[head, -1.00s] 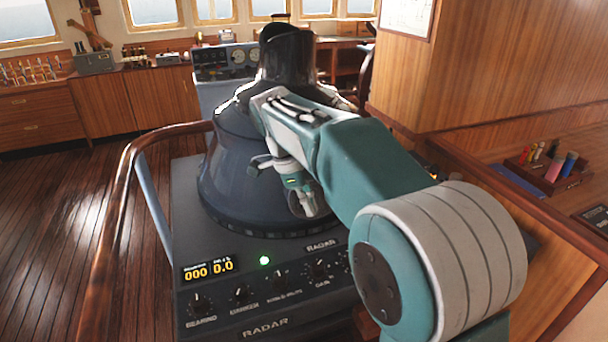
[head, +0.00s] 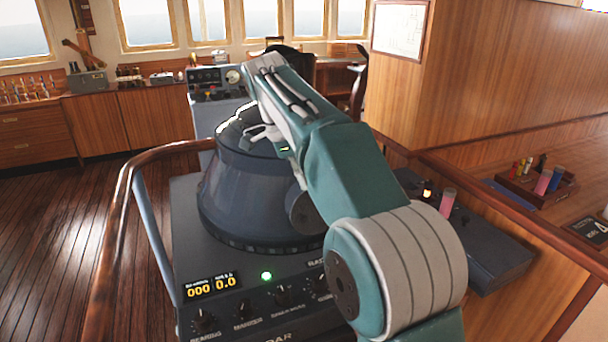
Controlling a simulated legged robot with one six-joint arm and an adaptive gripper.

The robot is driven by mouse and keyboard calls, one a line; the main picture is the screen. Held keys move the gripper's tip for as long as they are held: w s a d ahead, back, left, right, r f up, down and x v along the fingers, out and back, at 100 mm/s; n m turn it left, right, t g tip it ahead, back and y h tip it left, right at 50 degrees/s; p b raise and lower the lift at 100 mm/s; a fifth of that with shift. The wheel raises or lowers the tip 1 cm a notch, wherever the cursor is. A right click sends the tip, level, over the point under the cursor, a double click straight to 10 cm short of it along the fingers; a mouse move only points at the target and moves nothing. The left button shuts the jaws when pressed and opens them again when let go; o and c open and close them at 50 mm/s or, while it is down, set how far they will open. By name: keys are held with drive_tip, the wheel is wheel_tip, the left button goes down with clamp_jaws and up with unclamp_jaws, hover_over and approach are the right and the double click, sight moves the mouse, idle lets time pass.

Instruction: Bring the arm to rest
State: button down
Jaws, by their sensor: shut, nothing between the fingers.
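My arm, teal and light grey, rises from the lower right and reaches over the radar unit, then folds back down at its far end. My gripper (head: 256,133) is small and grey in the head view, under the folded forearm and in front of the radar's dark cone. It is shut, with nothing seen in it. Part of it is hidden by the arm. I cannot tell how far it is from the cone.
The radar console (head: 187,255) with its dark cone (head: 245,200) stands close in front. A wooden handrail (head: 118,215) curves along its left. Open floor (head: 50,230) lies at left.

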drive_tip(key=s+d+n+t+y, duration=0.25)
drive_tip(key=s+d+n, duration=0.55)
drive_tip(key=s+n, duration=0.4)
drive_tip(key=s+d+f+n+t, duration=0.1)
drive_tip(key=s+f+n+t, duration=0.1)
drive_tip(key=s+f+n, duration=0.3)
drive_tip(key=s+d+f+n+t+y, duration=0.1)
drive_tip(key=s+d+f+n+t, duration=0.1)
drive_tip(key=s+f+n, duration=0.3)
drive_tip(key=s+f, duration=0.2)
drive_tip(key=s, duration=0.2)
drive_tip(key=shift+d+n+t, duration=0.3)
drive_tip(key=shift+n+t, duration=0.05)
drive_tip(key=shift+n, duration=0.05)
drive_tip(key=shift+f, duration=0.1)
